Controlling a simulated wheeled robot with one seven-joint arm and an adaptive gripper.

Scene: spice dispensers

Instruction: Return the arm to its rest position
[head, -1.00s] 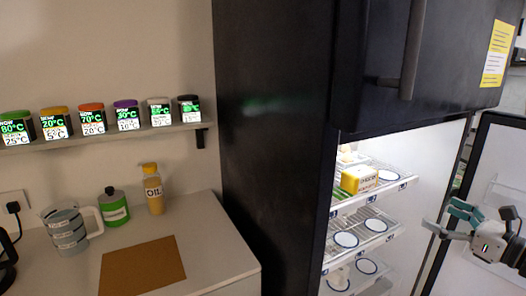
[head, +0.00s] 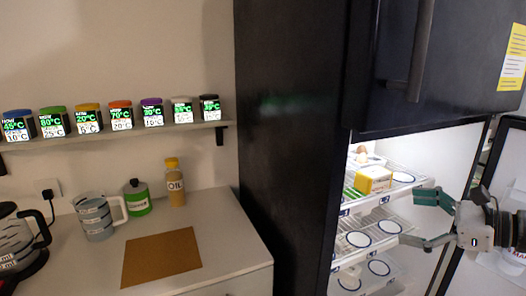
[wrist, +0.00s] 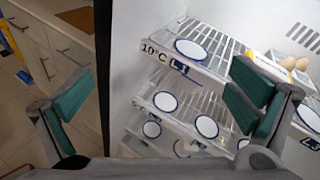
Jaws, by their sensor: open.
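My gripper (head: 425,218) is at the right in the head view, in front of the open fridge (head: 290,130). Its green-padded fingers are spread wide with nothing between them. In the wrist view my gripper (wrist: 160,105) is also open and empty, with fridge shelves beyond it. A yellow package (head: 373,180) sits on the upper fridge shelf; part of it shows behind a finger in the wrist view.
The fridge door (head: 505,180) stands open at the right, near my arm. Wire shelves (wrist: 185,75) hold white round plates with blue rims. A counter (head: 225,225) at the left has a jug (head: 95,217), a green bottle (head: 137,197), an oil bottle (head: 176,185) and a brown board (head: 160,257). Spice dispensers (head: 120,115) line the wall shelf.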

